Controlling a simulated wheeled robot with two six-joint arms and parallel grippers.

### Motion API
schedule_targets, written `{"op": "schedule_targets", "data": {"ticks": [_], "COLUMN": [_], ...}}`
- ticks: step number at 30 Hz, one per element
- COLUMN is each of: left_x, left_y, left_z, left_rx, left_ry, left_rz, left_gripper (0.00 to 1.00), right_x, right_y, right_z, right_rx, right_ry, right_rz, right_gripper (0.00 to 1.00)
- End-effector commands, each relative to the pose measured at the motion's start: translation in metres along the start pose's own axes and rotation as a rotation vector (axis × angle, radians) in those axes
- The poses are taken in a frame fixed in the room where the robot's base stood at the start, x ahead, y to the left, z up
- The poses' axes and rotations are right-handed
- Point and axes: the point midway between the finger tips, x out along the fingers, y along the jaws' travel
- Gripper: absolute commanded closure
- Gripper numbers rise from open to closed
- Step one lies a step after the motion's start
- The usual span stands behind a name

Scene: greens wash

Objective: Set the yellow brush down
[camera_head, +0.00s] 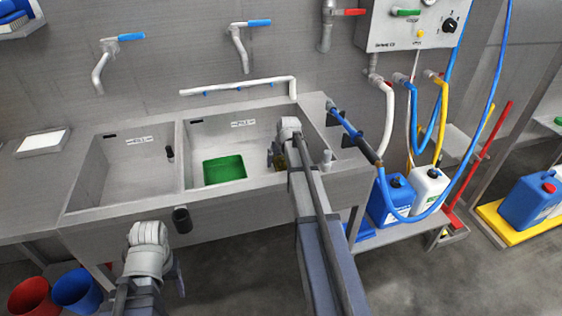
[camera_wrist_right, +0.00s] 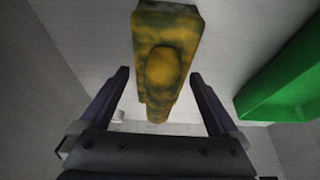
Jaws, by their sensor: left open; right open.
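The yellow brush (camera_wrist_right: 165,50), blotched with dark patches, shows in the right wrist view. My right gripper (camera_wrist_right: 160,100) is open, its fingers on either side of the brush with gaps between. In the head view, my right arm reaches into the right sink basin (camera_head: 205,135), and the right gripper (camera_head: 277,158) is low inside it. A bit of the brush (camera_head: 281,161) shows there, mostly hidden by my arm. What the brush rests on is hard to tell. My left gripper (camera_head: 179,276) is open, in front of the sink, mostly hidden behind its wrist.
A green tray (camera_head: 224,170) lies in the right basin, left of my right gripper; it also shows in the wrist view (camera_wrist_right: 290,80). The left basin (camera_head: 125,175) looks empty but for a dark fitting. A blue spray hose (camera_head: 355,133) hangs at the sink's right end.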

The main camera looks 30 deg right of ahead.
Motion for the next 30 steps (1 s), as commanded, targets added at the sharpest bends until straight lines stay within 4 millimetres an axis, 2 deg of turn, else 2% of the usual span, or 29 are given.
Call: {"op": "schedule_targets", "data": {"ticks": [8,24,30], "left_x": [-0.025,-0.103,-0.113], "left_y": [-0.002,-0.010,-0.011], "left_z": [0.001,0.006,0.007], "left_rx": [0.000,-0.001,-0.001], "left_ry": [0.000,0.000,0.000], "left_rz": [0.000,0.000,0.000], "left_gripper": [0.38,0.38,0.38], "right_x": [-0.026,-0.111,-0.122], "right_y": [0.000,0.000,0.000], "right_z": [-0.002,-0.002,-0.001], "right_rx": [0.000,0.001,0.001], "right_ry": [0.000,0.000,0.000], "right_rz": [0.000,0.000,0.000], "right_gripper": [0.03,0.03,0.03]}}
